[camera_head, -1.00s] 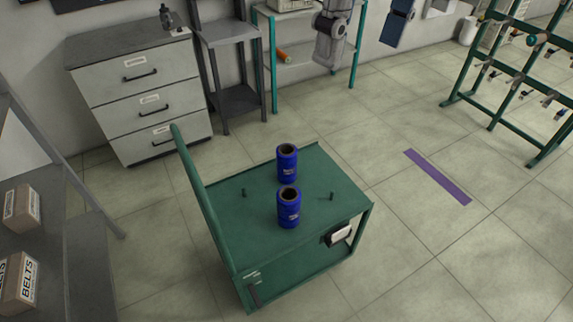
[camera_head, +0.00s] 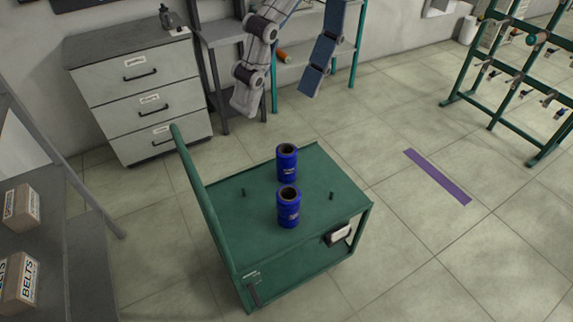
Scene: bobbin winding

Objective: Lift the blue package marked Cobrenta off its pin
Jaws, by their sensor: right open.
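Two blue cylindrical packages with open brown cores stand upright on a green trolley (camera_head: 336,178). The far package (camera_head: 287,163) is behind the near package (camera_head: 289,208), which partly overlaps it in view. Both carry small pale print too small to read, so I cannot tell which is marked Cobrenta. Any pins under them are hidden. My right gripper (camera_head: 276,101) hangs from the top edge, open and empty. Its grey jointed finger and blue-faced finger are spread wide, pointing down. In the picture it is above the packages and apart from them. My left gripper is not in view.
Bare pins stand on the trolley at left (camera_head: 243,193) and right (camera_head: 331,196). A grey drawer cabinet (camera_head: 140,90) and shelving stand behind. A purple floor strip (camera_head: 437,176) lies right on clear floor.

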